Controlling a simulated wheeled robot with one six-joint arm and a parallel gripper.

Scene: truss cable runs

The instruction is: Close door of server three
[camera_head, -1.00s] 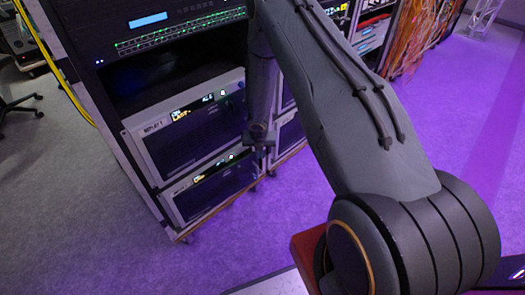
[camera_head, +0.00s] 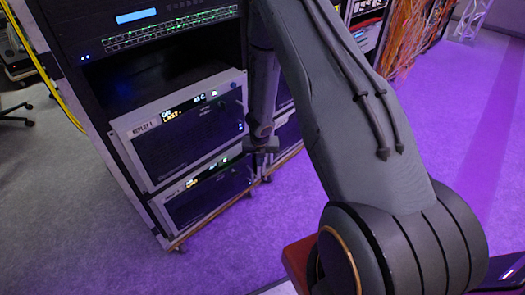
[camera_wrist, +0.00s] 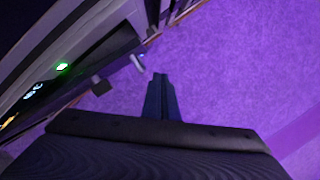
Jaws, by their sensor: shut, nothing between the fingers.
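Two server units with dark front panels and light frames sit low in the rack. The upper server (camera_head: 190,135), labelled "REPLAY 1", is above the lower server (camera_head: 207,193). I cannot read a label for server three, and cannot tell whether any door stands open. My gripper (camera_head: 262,146) hangs in front of the rack's right side, partly behind my own arm. In the wrist view my gripper (camera_wrist: 160,80) is shut and empty, pointing over the purple floor. A dark server front (camera_wrist: 75,72) with a green light lies to its left, apart from the fingers.
The rack (camera_head: 95,100) has a switch panel (camera_head: 170,38) with green lights above the servers. Casters (camera_wrist: 101,86) stand on the floor. A yellow cable (camera_head: 40,65) runs down the rack's left side. Orange cables (camera_head: 415,35) hang at the upper right. The purple floor (camera_head: 445,110) at right is clear.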

